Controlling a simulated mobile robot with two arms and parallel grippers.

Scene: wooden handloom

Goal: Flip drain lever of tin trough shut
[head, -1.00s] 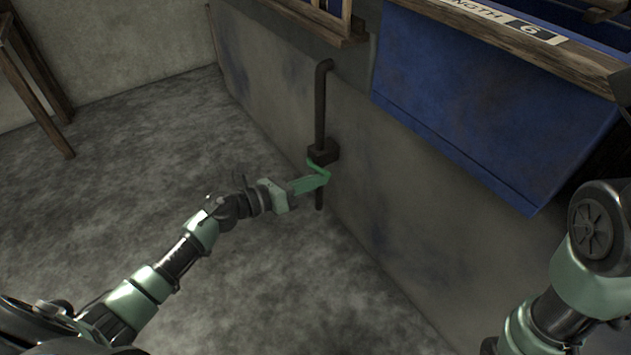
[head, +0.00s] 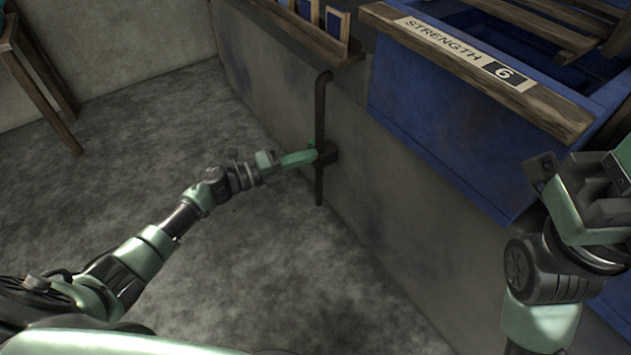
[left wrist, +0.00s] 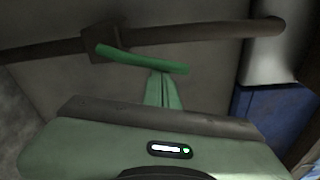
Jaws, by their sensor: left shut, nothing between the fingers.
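The drain lever (left wrist: 140,60) is a thin green bar on a dark valve block (left wrist: 103,42) of a dark pipe (left wrist: 200,33). In the left wrist view it slants away from the pipe. In the head view the valve block (head: 328,152) sits on the upright pipe (head: 320,110) at the grey wall, and only a bit of the lever shows past my fingers. My left gripper (head: 308,157) is shut and empty, its green fingertips (left wrist: 164,76) at the lever's free part. Whether they touch it is unclear. At the right edge, my right arm's end (head: 590,195) shows; its fingers are unclear.
The pipe runs down a grey wall (head: 270,100). A blue vat (head: 450,140) with a wooden rim and a "STRENGTH 6" label (head: 465,52) stands right of it. Wooden legs (head: 40,85) stand at the far left. The floor (head: 150,150) around my left arm is clear.

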